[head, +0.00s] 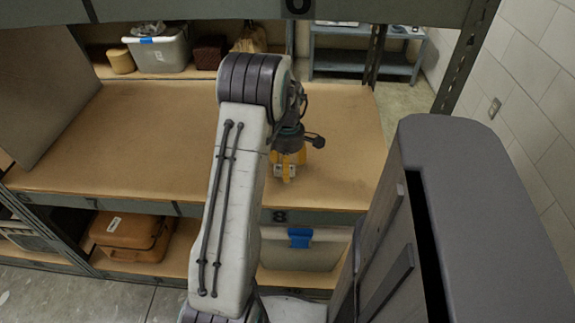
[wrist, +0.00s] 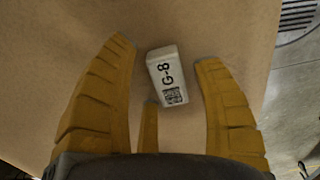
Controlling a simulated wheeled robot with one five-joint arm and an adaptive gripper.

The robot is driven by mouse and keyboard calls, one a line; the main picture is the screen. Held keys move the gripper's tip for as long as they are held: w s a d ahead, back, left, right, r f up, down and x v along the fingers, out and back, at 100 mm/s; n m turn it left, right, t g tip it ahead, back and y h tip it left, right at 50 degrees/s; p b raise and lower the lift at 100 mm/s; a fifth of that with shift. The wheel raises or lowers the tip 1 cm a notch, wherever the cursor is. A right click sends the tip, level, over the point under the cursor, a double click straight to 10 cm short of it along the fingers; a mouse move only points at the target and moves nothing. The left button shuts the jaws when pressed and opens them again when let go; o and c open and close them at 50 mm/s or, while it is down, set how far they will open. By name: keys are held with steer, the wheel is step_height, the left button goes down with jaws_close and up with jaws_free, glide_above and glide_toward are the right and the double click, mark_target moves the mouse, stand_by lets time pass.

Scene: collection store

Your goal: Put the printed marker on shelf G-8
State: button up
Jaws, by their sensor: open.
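The printed marker (wrist: 167,74) is a small white block with "G-8" and a square code on its top. It lies on the bare brown board of the shelf (wrist: 50,50), between and just past the yellow fingers of my gripper (wrist: 165,55) in the wrist view. The fingers are spread open and do not appear to touch it. In the head view my gripper (head: 287,170) points down over the shelf board (head: 150,150), near its front edge. A small pale piece, likely the marker (head: 285,179), shows at the fingertips. The shelf's front label reads "8" (head: 279,216).
The shelf board is clear around my gripper. An orange case (head: 133,232) and a bin with a blue tag (head: 300,238) sit below. An upper beam (head: 180,10) crosses above.

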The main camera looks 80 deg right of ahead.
step_height(320, 180, up, 7)
steer(key=shift+r+p, duration=0.15)
steer(key=shift+p, duration=0.4)
steer(key=shift+r, duration=0.1)
steer(key=shift+w+a, duration=0.1)
steer(key=shift+w, duration=0.05)
steer(key=w+a+r, duration=0.4)
steer(key=w+a, duration=0.5)
steer(key=w, duration=0.3)
steer(key=w+a+r, duration=0.5)
steer(key=w+a, duration=0.3)
steer(key=w, duration=0.4)
steer(key=w+a+r+t, duration=0.1)
steer(key=w+a+t, duration=0.15)
steer(key=a, duration=1.15)
steer(key=s+a, duration=0.2)
steer(key=a, duration=0.5)
steer(key=s+a, duration=0.3)
steer(key=a, duration=0.5)
steer(key=shift+s+f, duration=0.2)
steer(key=shift+f, duration=0.1)
